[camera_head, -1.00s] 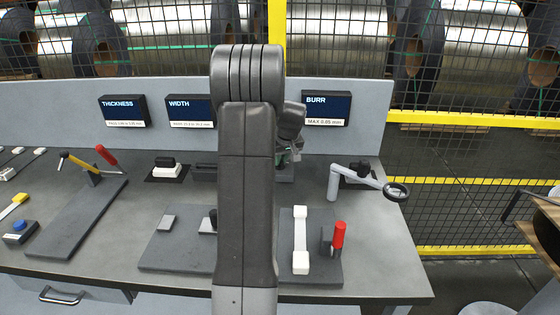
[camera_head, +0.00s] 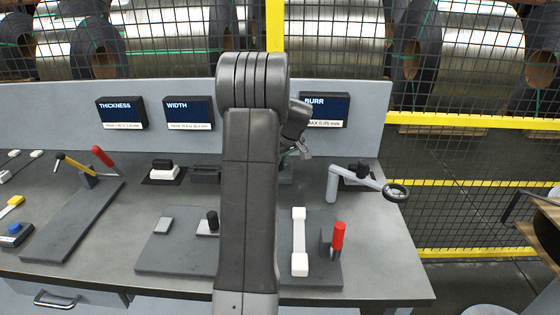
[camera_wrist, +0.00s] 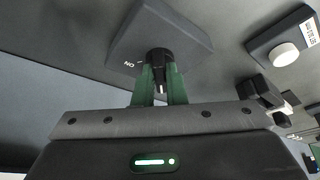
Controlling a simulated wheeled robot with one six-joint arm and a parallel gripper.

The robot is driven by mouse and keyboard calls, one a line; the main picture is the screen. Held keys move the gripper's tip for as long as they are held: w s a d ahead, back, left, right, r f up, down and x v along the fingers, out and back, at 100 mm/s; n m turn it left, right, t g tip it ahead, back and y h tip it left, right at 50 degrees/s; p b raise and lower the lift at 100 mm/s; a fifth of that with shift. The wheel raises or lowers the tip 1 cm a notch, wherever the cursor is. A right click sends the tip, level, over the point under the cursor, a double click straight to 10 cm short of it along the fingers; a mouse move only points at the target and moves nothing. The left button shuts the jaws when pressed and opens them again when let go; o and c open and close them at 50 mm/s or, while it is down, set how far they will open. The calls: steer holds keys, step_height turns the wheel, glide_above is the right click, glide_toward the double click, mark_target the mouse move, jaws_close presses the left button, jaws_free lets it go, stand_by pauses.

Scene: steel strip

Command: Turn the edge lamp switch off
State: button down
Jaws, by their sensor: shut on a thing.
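The edge lamp switch shows in the wrist view as a grey box (camera_wrist: 190,38) with a round black knob (camera_wrist: 158,55) and the printed word ON beside it. My gripper (camera_wrist: 160,77) has its green fingers closed around the knob, one on each side. A white mark shows on the knob between the fingers. In the head view my own arm hides most of the switch, and the fingers cannot be made out clearly there.
In the wrist view a dark box with a white round button (camera_wrist: 285,54) stands to the right.

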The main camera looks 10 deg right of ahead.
steer(key=c, duration=1.5)
jaws_free()
steer(key=v, duration=1.4)
steer(key=shift+d+f+b, duration=0.1)
steer(key=shift+b, duration=0.3)
steer(key=shift+x, duration=4.4)
